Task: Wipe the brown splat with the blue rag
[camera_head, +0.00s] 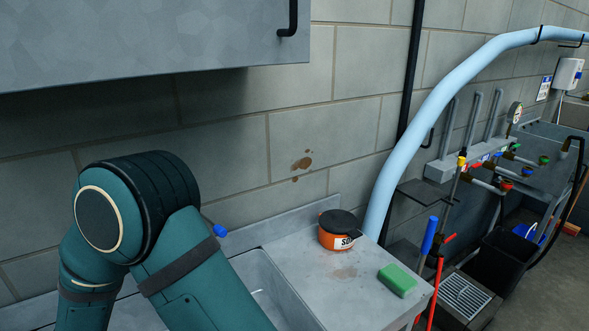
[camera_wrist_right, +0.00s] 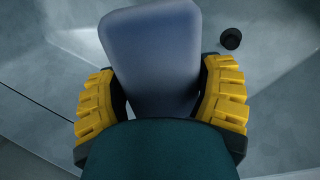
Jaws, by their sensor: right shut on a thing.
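The brown splat (camera_head: 302,164) is on the block wall above the counter, with smaller spots beside it. My right gripper (camera_wrist_right: 163,78) shows in its wrist view with yellow ridged fingers on both sides of a blue-grey, rounded flat thing, which I take to be the blue rag (camera_wrist_right: 152,40). It is shut on it. In the head view, a teal arm of mine fills the lower left, and a small blue bit (camera_head: 220,230) shows past its edge; I cannot tell what it is. No gripper shows in the head view. My left gripper is not in view.
An orange tub with a dark lid (camera_head: 338,230) and a green sponge (camera_head: 397,280) stand on the grey counter (camera_head: 300,250) beside a sink basin. A faint brown stain (camera_head: 344,272) lies between them. A light-blue pipe (camera_head: 412,120) and a grey cabinet (camera_head: 150,40) flank the splat's wall area.

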